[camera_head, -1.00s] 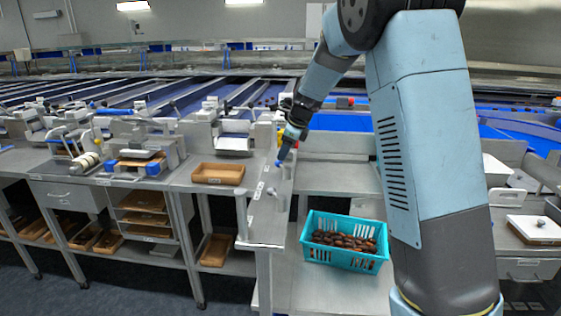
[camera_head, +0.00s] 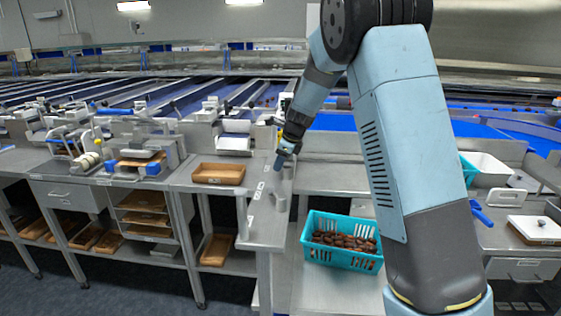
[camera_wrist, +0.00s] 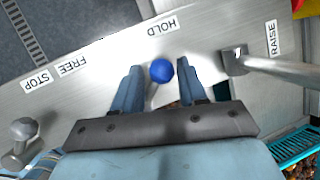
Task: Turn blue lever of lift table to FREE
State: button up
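The blue lever's round knob (camera_wrist: 162,70) shows in the wrist view, just below the HOLD label (camera_wrist: 162,27) on the lift table's grey metal panel (camera_wrist: 110,62). The FREE label (camera_wrist: 72,66) and STOP label (camera_wrist: 36,80) lie to the left, the RAISE label (camera_wrist: 271,38) to the right. My gripper (camera_wrist: 157,74) is open, with the knob between its two fingers and a gap on either side. In the head view my gripper (camera_head: 280,162) points down over the panel (camera_head: 262,225) and hides the knob.
A metal post (camera_wrist: 235,62) stands right of my fingers, and a metal knob (camera_wrist: 22,130) lies at the left. A teal crate of dates (camera_head: 342,258) sits to the right of the panel. A brown tray (camera_head: 218,173) lies on the bench to the left.

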aim_at(275, 185)
jog(key=shift+d, duration=0.1)
jog(key=c, duration=0.6)
jog(key=shift+n, duration=0.5)
jog(key=shift+o, duration=0.2)
jog(key=n, duration=0.1)
jog(key=a+n+g+y, duration=0.1)
jog(key=n, duration=0.1)
jog(key=shift+s, duration=0.4)
jog(key=n, duration=0.1)
jog(key=s+n+g, duration=0.1)
jog(key=n, duration=0.1)
jog(key=n+g, duration=0.1)
jog(key=n, duration=0.1)
jog(key=shift+s+a+y, duration=0.2)
jog(key=shift+a+y, duration=0.1)
jog(key=shift+a, duration=0.1)
jog(key=n+g, duration=0.1)
jog(key=s+n+g, duration=0.1)
jog(key=n, duration=0.1)
jog(key=s+n, duration=0.1)
jog(key=n, duration=0.1)
jog(key=shift+a+g, duration=0.1)
jog(key=shift+g, duration=0.3)
jog(key=n, duration=0.2)
jog(key=s+n+g+h, duration=0.1)
jog(key=n, duration=0.1)
jog(key=n+h, duration=0.1)
jog(key=shift+s+d+r+n+g, duration=0.1)
jog(key=shift+s+d+n+g, duration=0.2)
jog(key=shift+d+n, duration=0.1)
